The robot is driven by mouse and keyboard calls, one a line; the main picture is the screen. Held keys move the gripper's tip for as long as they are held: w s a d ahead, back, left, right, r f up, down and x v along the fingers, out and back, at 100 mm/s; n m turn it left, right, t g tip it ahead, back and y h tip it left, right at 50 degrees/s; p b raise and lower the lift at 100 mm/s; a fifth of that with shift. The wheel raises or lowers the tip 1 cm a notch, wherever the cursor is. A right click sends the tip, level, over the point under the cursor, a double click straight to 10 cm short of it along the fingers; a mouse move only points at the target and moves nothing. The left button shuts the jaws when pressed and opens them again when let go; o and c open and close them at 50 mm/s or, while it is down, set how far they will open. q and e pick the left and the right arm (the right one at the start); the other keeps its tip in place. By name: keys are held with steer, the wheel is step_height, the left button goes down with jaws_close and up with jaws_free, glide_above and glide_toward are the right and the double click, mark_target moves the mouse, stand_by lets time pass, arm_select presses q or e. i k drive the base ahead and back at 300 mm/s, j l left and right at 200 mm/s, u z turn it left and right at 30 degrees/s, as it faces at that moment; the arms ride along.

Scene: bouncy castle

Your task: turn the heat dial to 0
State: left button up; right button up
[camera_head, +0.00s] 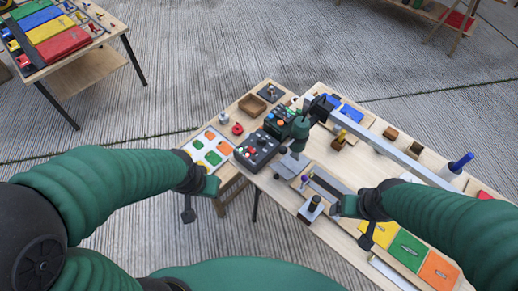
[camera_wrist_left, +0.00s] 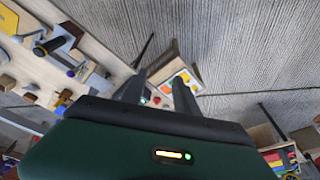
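A dark control box (camera_head: 256,150) with red and white knobs or buttons stands at the near left corner of the wooden table. A second dark box (camera_head: 281,121) with green and orange parts stands just behind it. The heat dial is too small to pick out on either one. My left gripper (camera_head: 201,198) is open and empty, left of and nearer than the boxes, apart from them. In the left wrist view its two fingers (camera_wrist_left: 158,95) are spread with nothing between them. My right gripper (camera_head: 352,214) is over the table's near edge, right of the boxes; its fingers appear apart and empty.
A white tray (camera_head: 208,147) with green and orange pieces lies left of the boxes. Another table (camera_head: 90,72) with coloured boards is at the far left. The floor between is clear.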

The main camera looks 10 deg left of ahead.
mark_target(261, 141)
steer(key=i+j+z, duration=0.25)
steer(key=j+z, duration=0.3)
steer(key=i+j+z, duration=0.1)
steer(key=j+z, duration=0.15)
steer(key=j, duration=0.2)
steer(key=j+z, duration=0.25)
steer(key=j, duration=0.15)
